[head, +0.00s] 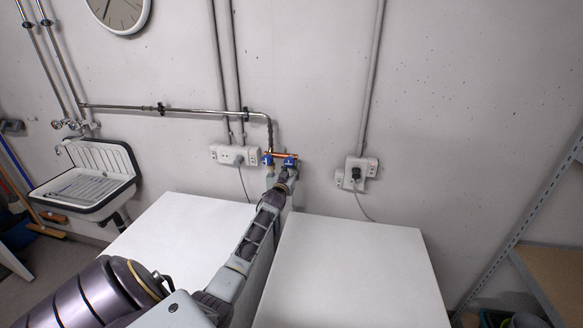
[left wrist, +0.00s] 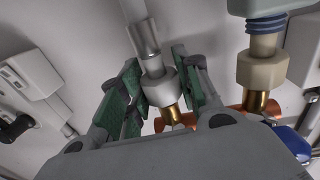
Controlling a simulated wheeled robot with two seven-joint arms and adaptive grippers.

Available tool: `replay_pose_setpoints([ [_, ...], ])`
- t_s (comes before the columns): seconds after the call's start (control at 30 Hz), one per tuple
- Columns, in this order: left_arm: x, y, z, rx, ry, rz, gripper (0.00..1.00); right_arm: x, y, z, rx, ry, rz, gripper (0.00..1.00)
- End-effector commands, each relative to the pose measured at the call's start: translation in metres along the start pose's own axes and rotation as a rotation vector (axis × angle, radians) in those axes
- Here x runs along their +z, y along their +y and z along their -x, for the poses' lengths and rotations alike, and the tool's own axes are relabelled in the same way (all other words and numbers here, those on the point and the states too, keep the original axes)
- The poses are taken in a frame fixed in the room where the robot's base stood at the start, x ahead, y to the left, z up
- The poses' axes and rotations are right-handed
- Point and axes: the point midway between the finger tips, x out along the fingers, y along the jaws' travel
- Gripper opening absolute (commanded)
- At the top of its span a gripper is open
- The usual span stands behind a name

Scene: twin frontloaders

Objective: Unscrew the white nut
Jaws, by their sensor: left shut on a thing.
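My left gripper (head: 281,176) reaches to the wall fittings above the gap between the two white machines. In the left wrist view, its green-padded fingers (left wrist: 163,88) stand on either side of a pale, whitish nut (left wrist: 161,86) and are shut on it. The nut sits on a brass stub (left wrist: 172,115) of the copper pipe (left wrist: 206,122), with a grey metal hose end (left wrist: 145,42) on its other side. A second, cream-coloured nut (left wrist: 262,70) with a blue-grey hose end sits beside it on another brass stub. In the head view the nuts are too small to make out.
Blue valves (head: 290,160) sit on the copper pipe. Wall sockets (head: 233,155) and (head: 357,172) flank the fittings. Two white machine tops (head: 350,265) lie below, with my left arm crossing between them. A sink (head: 88,180) is at left, a shelf rack (head: 545,265) at right.

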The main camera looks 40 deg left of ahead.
Motion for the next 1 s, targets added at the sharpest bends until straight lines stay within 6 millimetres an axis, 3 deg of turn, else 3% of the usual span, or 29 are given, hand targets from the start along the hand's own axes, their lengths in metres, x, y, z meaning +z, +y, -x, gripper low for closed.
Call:
replay_pose_setpoints([
  [0.3,-0.002,0.000,0.001,0.069,0.000,-0.003,0.12,-0.002,-0.002,0.016,-0.002,0.001,-0.001,0.40],
  [1.0,-0.002,0.003,0.000,0.211,0.006,-0.001,0.12,-0.001,0.005,0.024,0.005,-0.001,0.001,0.40],
])
